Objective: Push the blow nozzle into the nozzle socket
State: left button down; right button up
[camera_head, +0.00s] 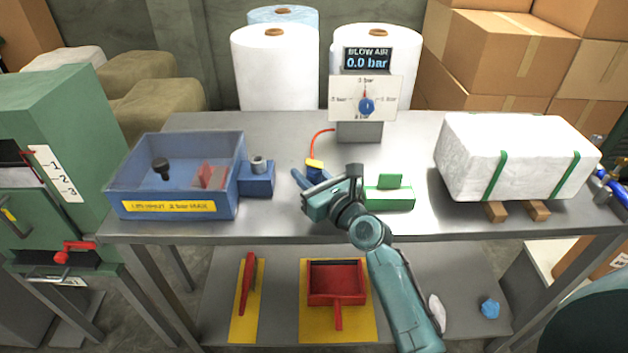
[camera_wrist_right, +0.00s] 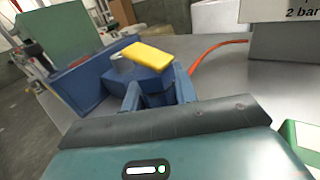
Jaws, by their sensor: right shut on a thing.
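The blow nozzle, a blue piece with a yellow top (camera_head: 314,164) and a red hose, is held by my right gripper (camera_head: 309,177). In the right wrist view the yellow top (camera_wrist_right: 150,54) shows above the fingers (camera_wrist_right: 157,92), which are shut on its dark blue body. The nozzle socket appears to be the blue block (camera_head: 257,182) with a grey round collar on top, attached beside the blue bin. The nozzle is apart from the socket, to its right in the head view. My left gripper is not in view.
The blue bin (camera_head: 174,206) holds a black knob-like piece and red pieces. A green block (camera_head: 390,199) stands close right of my gripper. The BLOW AIR gauge stand (camera_head: 366,98) is behind, and a white strapped block (camera_head: 510,150) is at right. Bare table lies between gripper and gauge.

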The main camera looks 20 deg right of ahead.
jog(key=c, duration=0.4)
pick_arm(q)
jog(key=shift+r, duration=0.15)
pick_arm(e)
jog(key=shift+o, duration=0.2)
jog(key=shift+r, duration=0.15)
